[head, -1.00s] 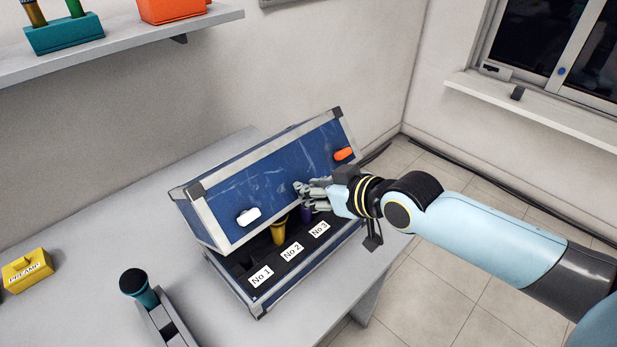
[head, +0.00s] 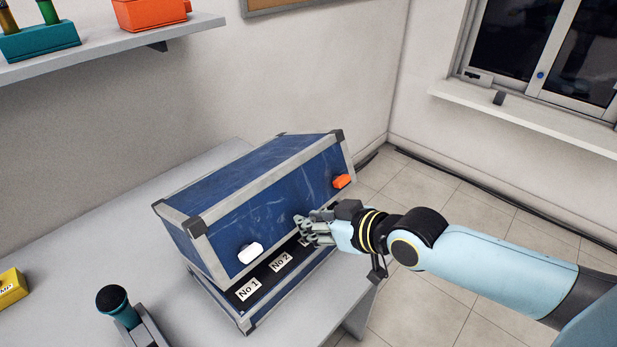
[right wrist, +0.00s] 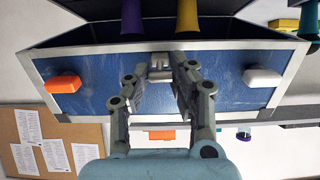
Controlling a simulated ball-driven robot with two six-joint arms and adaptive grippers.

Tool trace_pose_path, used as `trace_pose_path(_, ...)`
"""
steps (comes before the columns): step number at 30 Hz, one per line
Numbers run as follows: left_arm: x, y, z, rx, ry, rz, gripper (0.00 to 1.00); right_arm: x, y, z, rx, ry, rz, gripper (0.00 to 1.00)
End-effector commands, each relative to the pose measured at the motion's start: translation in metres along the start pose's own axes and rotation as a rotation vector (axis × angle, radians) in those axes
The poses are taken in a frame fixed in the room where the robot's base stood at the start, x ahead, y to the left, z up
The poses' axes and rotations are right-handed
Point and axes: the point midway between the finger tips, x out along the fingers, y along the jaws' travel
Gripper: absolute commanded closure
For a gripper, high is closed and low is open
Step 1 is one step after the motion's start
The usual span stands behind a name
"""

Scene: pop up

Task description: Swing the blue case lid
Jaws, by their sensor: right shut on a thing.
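The blue case (head: 215,285) stands on the table with its blue lid (head: 265,210) partly lowered over it, a narrow gap left along the front. My right gripper (head: 304,226) is at the middle of the lid's front edge. In the right wrist view its fingers (right wrist: 159,72) are closed around a small grey tab (right wrist: 160,60) on the lid's rim. The lid carries a white latch (head: 251,252) and an orange latch (head: 341,181). The labels No 1 (head: 249,289) and No 2 (head: 282,262) show in the gap. My left gripper is out of view.
A dark-teal microphone (head: 113,301) stands in a grey holder (head: 146,334) left of the case. A yellow box (head: 11,288) lies at the table's left. A shelf (head: 110,53) hangs above. In the right wrist view, purple (right wrist: 131,20) and yellow (right wrist: 187,18) handles sit inside the case.

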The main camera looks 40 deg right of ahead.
Motion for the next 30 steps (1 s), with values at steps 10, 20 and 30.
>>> trace_pose_path(10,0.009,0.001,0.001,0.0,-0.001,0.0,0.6,-0.002,0.0,0.019,0.0,-0.006,0.0,0.99)
trace_pose_path(20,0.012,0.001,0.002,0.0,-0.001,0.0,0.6,-0.001,0.0,0.022,0.001,-0.005,0.0,0.99)
trace_pose_path(30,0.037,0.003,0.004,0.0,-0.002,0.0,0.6,0.006,0.0,0.051,0.002,-0.006,0.0,0.99)
